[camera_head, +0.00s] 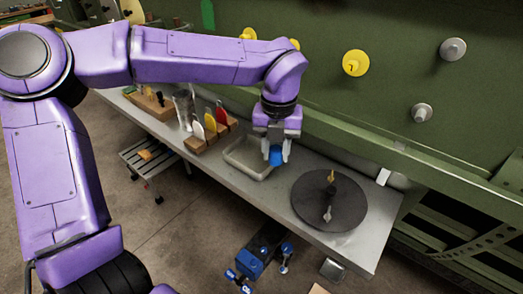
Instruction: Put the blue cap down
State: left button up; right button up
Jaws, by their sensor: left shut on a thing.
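The blue cap (276,155) is between the fingers of my left gripper (275,150), which is shut on it. My left arm reaches in from the left, and the gripper points down over the grey bench (312,232). The cap shows at the right end of a shallow pale tray (241,163). I cannot tell whether the cap touches the tray or the bench. My right gripper is not in view.
A dark round disc (310,206) with small upright parts lies right of the tray. Coloured tools in wooden blocks (197,142) stand left of it. The green fuselage panel (375,100) with yellow and grey knobs rises behind. Blue equipment (252,264) is on the floor.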

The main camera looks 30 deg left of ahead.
pick_arm(q)
jog(key=w+a+f+p, duration=0.2)
jog(key=w+a, duration=0.1)
jog(key=a, duration=0.1)
jog(key=p, duration=0.2)
send_over(262, 164)
notch_tip(262, 164, down, 6)
jog(key=shift+d+r, duration=0.1)
jog(key=shift+d, duration=0.05)
notch_tip(262, 164, down, 3)
jog(key=shift+s+f, duration=0.1)
jog(key=shift+f, duration=0.1)
jog(key=o, duration=0.8)
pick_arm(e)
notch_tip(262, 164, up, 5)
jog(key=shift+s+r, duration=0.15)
pick_arm(q)
notch_tip(262, 164, up, 12)
jog(key=shift+b, duration=0.95)
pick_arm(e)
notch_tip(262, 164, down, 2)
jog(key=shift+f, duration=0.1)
